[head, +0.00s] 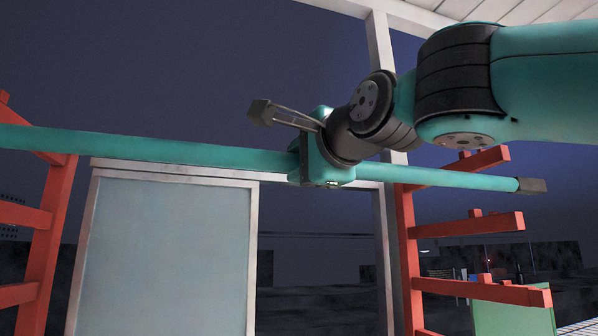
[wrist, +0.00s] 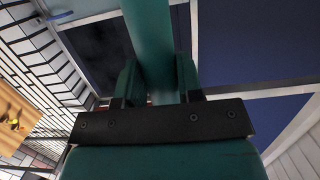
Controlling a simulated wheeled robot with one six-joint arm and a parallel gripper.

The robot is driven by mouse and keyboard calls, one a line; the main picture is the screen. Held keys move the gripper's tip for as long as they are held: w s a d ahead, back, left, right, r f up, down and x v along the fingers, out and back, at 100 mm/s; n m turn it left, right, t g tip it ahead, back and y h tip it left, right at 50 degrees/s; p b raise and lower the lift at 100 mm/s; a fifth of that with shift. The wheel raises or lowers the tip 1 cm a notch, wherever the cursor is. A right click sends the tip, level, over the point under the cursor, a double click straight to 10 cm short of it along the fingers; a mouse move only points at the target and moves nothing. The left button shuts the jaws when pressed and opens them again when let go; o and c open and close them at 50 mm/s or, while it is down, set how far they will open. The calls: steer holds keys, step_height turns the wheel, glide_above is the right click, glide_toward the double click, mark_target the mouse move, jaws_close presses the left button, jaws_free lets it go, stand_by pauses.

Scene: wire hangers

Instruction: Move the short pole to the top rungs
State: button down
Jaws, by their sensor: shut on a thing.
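My gripper (head: 322,165) is shut on a teal pole (head: 200,153) near the middle of the head view. The pole runs nearly level across that view. Its right end has a dark cap (head: 532,185); its left end is outside the picture. In the wrist view the pole (wrist: 152,40) passes between my two fingers (wrist: 158,85). The pole also crosses in front of the left red rack (head: 50,235). Contact with either rack cannot be told.
A pale framed panel (head: 165,250) stands behind the pole between the racks. A light upright post (head: 379,45) rises behind my arm. A green box (head: 515,312) stands at lower right, with small items nearby. Lower rungs (head: 485,292) of the right rack stick out to the right.

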steer(key=shift+s+a+r+b+v, duration=0.15)
steer(key=shift+b+v, duration=0.15)
steer(key=shift+v, duration=0.55)
steer(key=shift+a+r+b+v, duration=0.15)
steer(key=shift+b+v, duration=0.15)
steer(key=shift+v, duration=0.55)
steer(key=shift+s+a+b+v, duration=0.15)
steer(key=shift+b+v, duration=0.15)
steer(key=shift+v, duration=0.55)
steer(key=shift+s+d, duration=0.15)
steer(key=shift+s, duration=0.15)
